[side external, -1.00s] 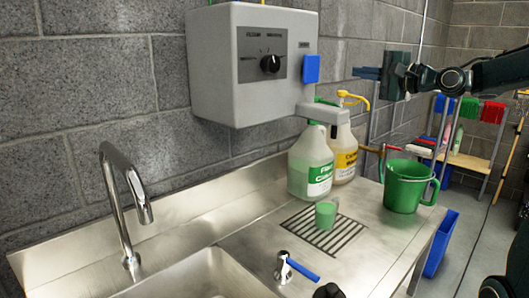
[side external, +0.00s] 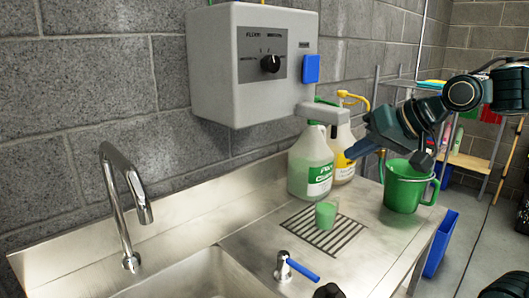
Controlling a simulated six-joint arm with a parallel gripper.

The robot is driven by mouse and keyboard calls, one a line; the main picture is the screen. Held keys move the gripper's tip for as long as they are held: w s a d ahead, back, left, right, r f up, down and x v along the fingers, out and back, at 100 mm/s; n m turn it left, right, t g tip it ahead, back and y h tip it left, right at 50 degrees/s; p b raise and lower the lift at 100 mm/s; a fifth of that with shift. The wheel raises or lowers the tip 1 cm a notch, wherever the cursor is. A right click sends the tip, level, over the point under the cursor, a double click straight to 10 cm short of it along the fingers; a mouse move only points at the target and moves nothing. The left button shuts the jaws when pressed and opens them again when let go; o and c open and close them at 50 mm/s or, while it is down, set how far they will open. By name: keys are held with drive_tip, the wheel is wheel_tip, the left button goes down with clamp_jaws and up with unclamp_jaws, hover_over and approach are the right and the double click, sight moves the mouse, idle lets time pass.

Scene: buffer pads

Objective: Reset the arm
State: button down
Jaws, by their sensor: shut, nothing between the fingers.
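My gripper (side external: 353,151) is at the right in the side external view, shut and empty. It points left and down, above the counter. It appears in front of the yellow-topped jug (side external: 342,165) and covers part of its label. The green bucket (side external: 400,193) stands on the counter below and to the right of my gripper, partly overlapped by my wrist. A green cup (side external: 326,214) stands on the drain grate, lower left of my gripper and apart from it.
A white jug with a green label (side external: 310,168) stands beside the yellow-topped jug. A grey dispenser box (side external: 240,85) with a dial and blue button hangs on the wall. A faucet (side external: 126,200) and sink are at the left. A blue-handled valve (side external: 287,267) is at the front.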

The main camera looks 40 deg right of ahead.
drive_tip(key=s+a+f+n+g, duration=0.2)
drive_tip(key=s+f+n+g, duration=0.2)
drive_tip(key=s, duration=0.9)
drive_tip(key=shift+s+a+f+n+h, duration=0.15)
drive_tip(key=shift+f+n+h, duration=0.25)
drive_tip(key=shift+f+n, duration=0.9)
